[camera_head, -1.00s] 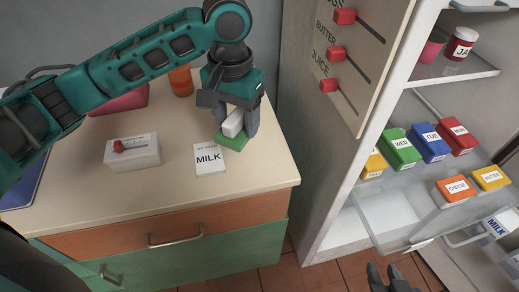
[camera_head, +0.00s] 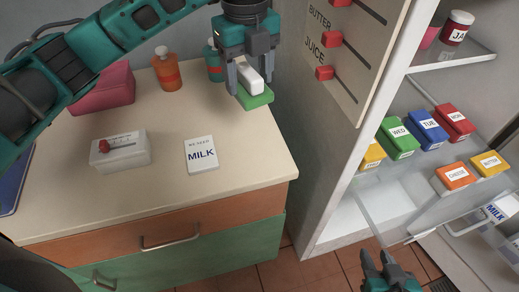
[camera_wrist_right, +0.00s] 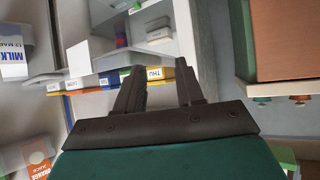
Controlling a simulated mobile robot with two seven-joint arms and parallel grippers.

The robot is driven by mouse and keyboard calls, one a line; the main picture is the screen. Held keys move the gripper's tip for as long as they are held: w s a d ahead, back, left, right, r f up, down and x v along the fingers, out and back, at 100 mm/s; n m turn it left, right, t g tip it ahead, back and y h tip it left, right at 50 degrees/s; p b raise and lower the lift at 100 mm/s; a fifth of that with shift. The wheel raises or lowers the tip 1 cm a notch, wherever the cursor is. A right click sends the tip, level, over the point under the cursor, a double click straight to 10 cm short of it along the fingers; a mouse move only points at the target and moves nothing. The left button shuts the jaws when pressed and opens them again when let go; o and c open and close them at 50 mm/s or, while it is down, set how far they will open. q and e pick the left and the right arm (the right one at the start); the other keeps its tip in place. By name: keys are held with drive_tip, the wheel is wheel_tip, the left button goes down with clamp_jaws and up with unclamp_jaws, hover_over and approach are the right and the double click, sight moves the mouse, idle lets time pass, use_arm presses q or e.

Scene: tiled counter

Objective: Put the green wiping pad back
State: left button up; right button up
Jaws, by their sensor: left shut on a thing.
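The green wiping pad (camera_head: 256,97) has a white block-shaped handle (camera_head: 250,78) on top. My left gripper (camera_head: 246,82) is shut on this handle, with a finger on each side. The pad shows near the back right edge of the counter and looks raised, though its exact height is hard to tell. My right gripper (camera_head: 384,262) is low over the floor in front of the fridge. Its fingers (camera_wrist_right: 160,82) stand apart and empty in the right wrist view.
The counter (camera_head: 110,200) bears a milk card (camera_head: 201,154), a white box with a red knob (camera_head: 120,150), orange (camera_head: 166,70) and teal (camera_head: 213,62) bottles and a pink-red object (camera_head: 105,90). The slider board (camera_head: 350,50) and open fridge (camera_head: 345,185) stand at right.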

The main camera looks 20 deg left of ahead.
use_arm(q)
drive_tip(key=m, duration=0.2)
drive_tip(key=r+m, duration=0.1)
drive_tip(key=m, duration=0.1)
drive_tip(key=w+d+m, duration=0.1)
drive_tip(key=m, duration=0.1)
drive_tip(key=shift+r+m, duration=0.15)
drive_tip(key=shift+m, duration=0.25)
drive_tip(key=m, duration=0.3)
drive_tip(key=r+m, duration=0.1)
drive_tip(key=shift+w+d+b, duration=0.2)
drive_tip(key=shift+d+b, duration=0.1)
drive_tip(key=shift+b, duration=0.1)
drive_tip(key=shift+m, duration=0.4)
wheel_tip(320, 180, down, 20)
drive_tip(key=shift+f+b, duration=0.1)
drive_tip(key=shift+b, duration=1)
drive_tip(key=o, duration=0.9)
drive_tip(key=shift+f, duration=0.1)
wheel_tip(320, 180, up, 12)
drive_tip(key=shift+r+p, duration=0.2)
drive_tip(key=shift+p, duration=0.45)
